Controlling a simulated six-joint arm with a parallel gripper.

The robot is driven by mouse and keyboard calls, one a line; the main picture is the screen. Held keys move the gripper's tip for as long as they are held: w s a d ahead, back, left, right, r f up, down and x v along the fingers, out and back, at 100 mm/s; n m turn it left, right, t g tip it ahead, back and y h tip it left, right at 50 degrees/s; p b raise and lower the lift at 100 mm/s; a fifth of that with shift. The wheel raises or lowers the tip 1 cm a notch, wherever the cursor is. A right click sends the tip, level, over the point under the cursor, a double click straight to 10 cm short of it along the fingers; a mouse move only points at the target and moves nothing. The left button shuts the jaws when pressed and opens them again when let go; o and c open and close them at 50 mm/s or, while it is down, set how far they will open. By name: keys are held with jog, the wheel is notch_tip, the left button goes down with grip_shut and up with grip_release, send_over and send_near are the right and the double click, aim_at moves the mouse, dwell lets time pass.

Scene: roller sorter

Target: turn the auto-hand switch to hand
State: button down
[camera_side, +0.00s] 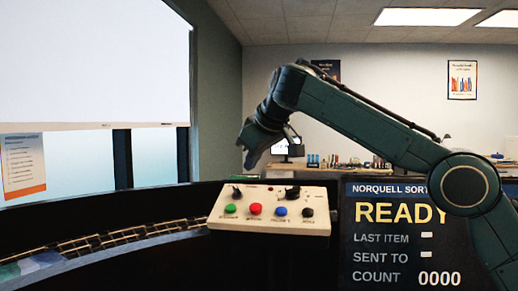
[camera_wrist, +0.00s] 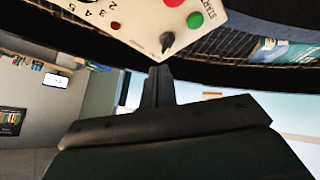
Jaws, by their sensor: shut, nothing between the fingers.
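The cream control panel (camera_side: 268,217) stands at the centre of the side view. It has a small black lever knob (camera_side: 236,193) at its upper left, which looks like the auto-hand switch; its labels are too small to read. The same knob shows in the wrist view (camera_wrist: 167,41), beside the green START button (camera_wrist: 195,20). Which position it points to is unclear. My gripper (camera_side: 248,164) hangs above the panel's left part, apart from the knob. In the wrist view my gripper (camera_wrist: 160,70) is shut and empty, its tips just short of the panel edge.
A larger black rotary knob (camera_side: 292,192) sits at the panel's upper right. Green, red (camera_side: 255,209), blue (camera_side: 281,211) and black buttons line the front. A roller track (camera_side: 110,238) runs left. The display (camera_side: 400,230) reads READY and count 0000.

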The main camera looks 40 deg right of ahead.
aim_at(240, 198)
jog(key=shift+w+d+f, duration=0.1)
jog(key=shift+f, duration=0.1)
jog(key=shift+w+d+f, duration=0.25)
jog(key=shift+f, duration=0.8)
jog(key=shift+w+d+f, duration=0.25)
jog(key=shift+f, duration=0.75)
jog(key=shift+w+d+f, duration=0.25)
jog(key=shift+f, duration=0.8)
jog(key=shift+w+a, duration=0.4)
jog(key=shift+w, duration=0.05)
jog(key=shift+s+a+f, duration=0.1)
jog(key=shift+a+f, duration=0.05)
jog(key=shift+a, duration=0.3)
jog(key=shift+s+a+f, duration=0.1)
jog(key=shift+a, duration=0.3)
dwell(0.4)
jog(key=shift+s+f, duration=0.1)
jog(key=shift+s, duration=0.3)
dwell(0.4)
